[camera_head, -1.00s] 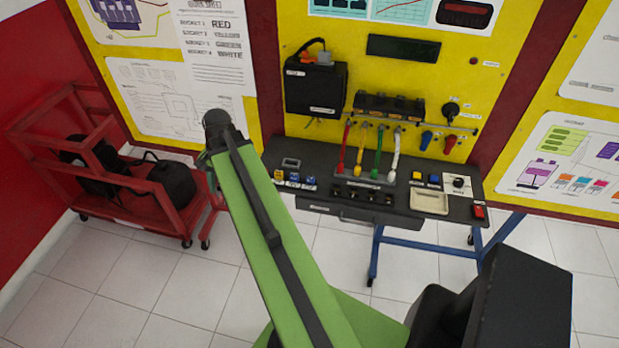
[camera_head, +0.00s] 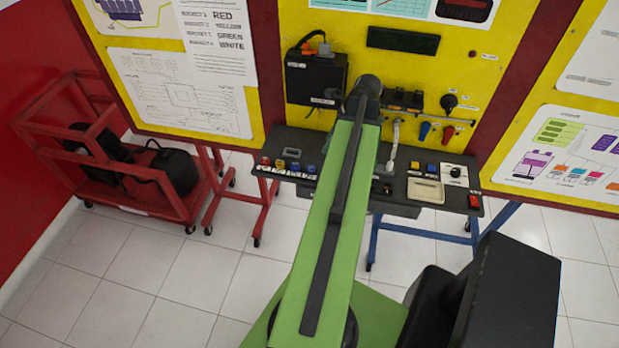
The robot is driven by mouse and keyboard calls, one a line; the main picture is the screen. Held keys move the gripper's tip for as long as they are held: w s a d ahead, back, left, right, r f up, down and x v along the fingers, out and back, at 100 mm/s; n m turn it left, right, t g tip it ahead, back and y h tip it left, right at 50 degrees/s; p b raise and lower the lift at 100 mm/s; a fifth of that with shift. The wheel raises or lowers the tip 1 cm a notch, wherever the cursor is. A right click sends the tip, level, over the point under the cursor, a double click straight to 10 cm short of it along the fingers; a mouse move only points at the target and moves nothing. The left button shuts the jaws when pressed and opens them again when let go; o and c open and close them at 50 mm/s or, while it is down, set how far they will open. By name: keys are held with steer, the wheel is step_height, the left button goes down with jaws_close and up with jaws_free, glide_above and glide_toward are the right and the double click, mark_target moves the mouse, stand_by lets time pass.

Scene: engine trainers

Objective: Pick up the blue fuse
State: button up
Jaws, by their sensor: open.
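A row of small fuse-like pieces stands at the left end of the dark bench (camera_head: 405,200). From left to right I see a red one, a yellow one and blue ones; a blue piece (camera_head: 296,167) is near the right of the row, with another blue piece (camera_head: 311,169) beside it. They are too small to tell apart clearly. My green arm rises across the middle of the view, and its dark upper joint is in front of the yellow panel. My gripper is not visible.
A white lever (camera_head: 393,145) shows just right of my arm. A beige tray (camera_head: 425,190) and a red switch (camera_head: 474,201) are at the bench's right. A black box (camera_head: 316,78) hangs on the yellow panel (camera_head: 455,60). A red cart (camera_head: 120,205) stands at left.

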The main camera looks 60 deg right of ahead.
steer(key=b, duration=0.7)
glide_toward(312, 167)
step_height(312, 167, down, 3)
steer(key=shift+w+a+f, duration=0.25)
steer(key=shift+w+a, duration=0.1)
steer(key=shift+w, duration=0.25)
steer(key=shift+r, duration=0.1)
steer(key=b+x, duration=0.5)
jaws_close()
